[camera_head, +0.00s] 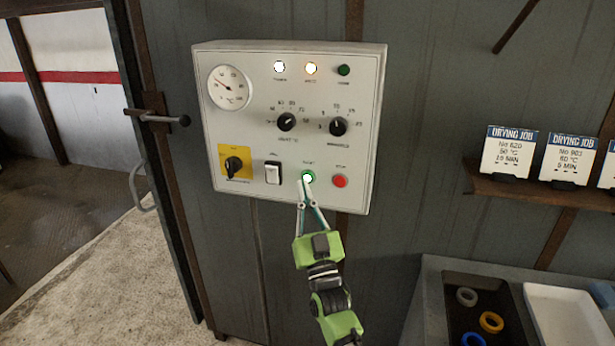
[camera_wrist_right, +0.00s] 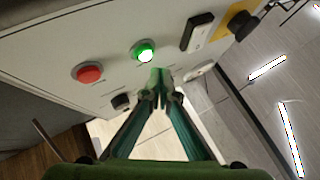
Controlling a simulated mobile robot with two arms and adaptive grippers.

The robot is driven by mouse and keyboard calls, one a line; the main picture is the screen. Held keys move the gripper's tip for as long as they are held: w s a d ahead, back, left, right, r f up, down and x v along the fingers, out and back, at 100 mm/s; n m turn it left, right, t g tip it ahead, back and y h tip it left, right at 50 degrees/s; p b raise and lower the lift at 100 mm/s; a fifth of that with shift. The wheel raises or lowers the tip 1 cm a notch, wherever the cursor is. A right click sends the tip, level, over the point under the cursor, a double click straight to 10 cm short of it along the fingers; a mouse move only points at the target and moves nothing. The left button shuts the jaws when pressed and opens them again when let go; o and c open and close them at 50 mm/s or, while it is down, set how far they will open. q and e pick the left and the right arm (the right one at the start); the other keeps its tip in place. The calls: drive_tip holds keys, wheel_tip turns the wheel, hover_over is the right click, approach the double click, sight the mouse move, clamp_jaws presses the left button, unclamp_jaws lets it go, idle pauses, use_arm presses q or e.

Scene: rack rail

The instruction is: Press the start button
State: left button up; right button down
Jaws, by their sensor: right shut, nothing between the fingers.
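The start button (camera_head: 308,177) is a round green-ringed button with a bright lit centre, low on the white control panel (camera_head: 235,130). It also shows in the right wrist view (camera_wrist_right: 145,51), lit. My right gripper (camera_head: 307,187) is shut and empty, with its fingertips just below the button in the head view. In the right wrist view the closed fingertips (camera_wrist_right: 160,80) appear just beneath the button; I cannot tell whether they touch it. My left gripper is not in view.
A red button (camera_head: 340,181) sits right of the start button, a black rocker switch (camera_head: 273,173) left. A yellow-plated rotary switch (camera_head: 234,164), two knobs, a gauge and two lit lamps share the panel. A shelf (camera_head: 540,190) with cards and a table with rings stand right.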

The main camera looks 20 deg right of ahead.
drive_tip(key=s+a, duration=0.1)
drive_tip(key=s+a+p, duration=0.1)
drive_tip(key=s, duration=0.1)
drive_tip(key=shift+s+a, duration=0.1)
idle(0.8)
